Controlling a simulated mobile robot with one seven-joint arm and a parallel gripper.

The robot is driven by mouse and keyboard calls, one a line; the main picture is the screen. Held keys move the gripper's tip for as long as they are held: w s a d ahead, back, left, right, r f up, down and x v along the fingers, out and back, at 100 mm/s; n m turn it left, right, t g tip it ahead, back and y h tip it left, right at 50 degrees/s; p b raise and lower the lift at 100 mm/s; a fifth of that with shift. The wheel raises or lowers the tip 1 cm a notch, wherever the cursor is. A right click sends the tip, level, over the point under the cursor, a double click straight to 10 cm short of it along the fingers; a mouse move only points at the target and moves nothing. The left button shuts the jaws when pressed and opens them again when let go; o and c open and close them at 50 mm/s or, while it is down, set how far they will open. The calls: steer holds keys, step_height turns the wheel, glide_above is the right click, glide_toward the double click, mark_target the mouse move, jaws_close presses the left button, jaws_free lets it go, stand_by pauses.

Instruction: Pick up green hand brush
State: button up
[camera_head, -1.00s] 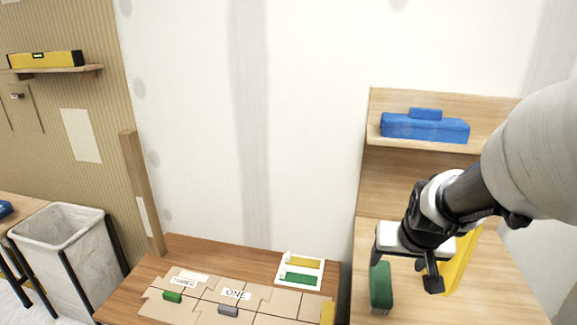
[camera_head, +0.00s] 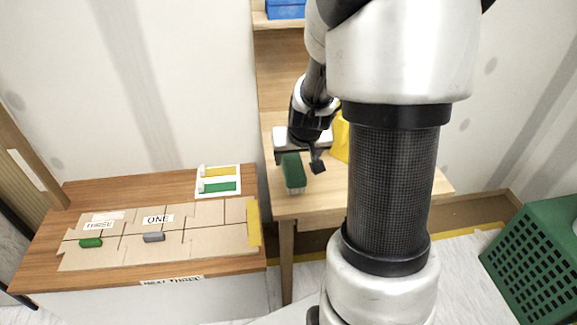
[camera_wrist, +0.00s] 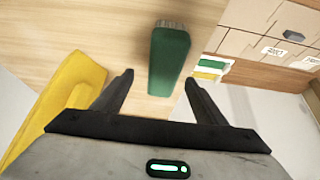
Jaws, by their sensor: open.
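The green hand brush (camera_head: 293,174) lies on the light wooden bench top, near its front left part. In the wrist view the brush (camera_wrist: 169,62) is a long green block with pale bristles at its far end. My gripper (camera_head: 298,161) is open and empty above the bench, just over the brush. In the wrist view the fingertips (camera_wrist: 159,79) stand wide apart with the brush showing between them, closer to the right finger. I cannot tell whether the fingers are down at the brush's height.
A yellow object (camera_wrist: 62,95) stands beside the left finger; it shows behind my gripper in the head view (camera_head: 341,138). A lower brown table (camera_head: 50,270) with cardboard pieces is at left. A blue object (camera_head: 286,9) sits on a shelf above. A green crate (camera_head: 535,255) is at right.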

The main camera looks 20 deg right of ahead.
mark_target(293, 161)
steer(key=x, duration=0.2)
steer(key=b+x, duration=0.1)
steer(key=x, duration=0.1)
steer(key=shift+a+f, duration=0.15)
steer(key=shift+a, duration=0.15)
steer(key=shift+w+f, duration=0.15)
steer(key=shift+w, duration=0.1)
steer(key=shift+f+b, duration=0.25)
steer(key=shift+b, duration=0.15)
steer(key=c, duration=1.2)
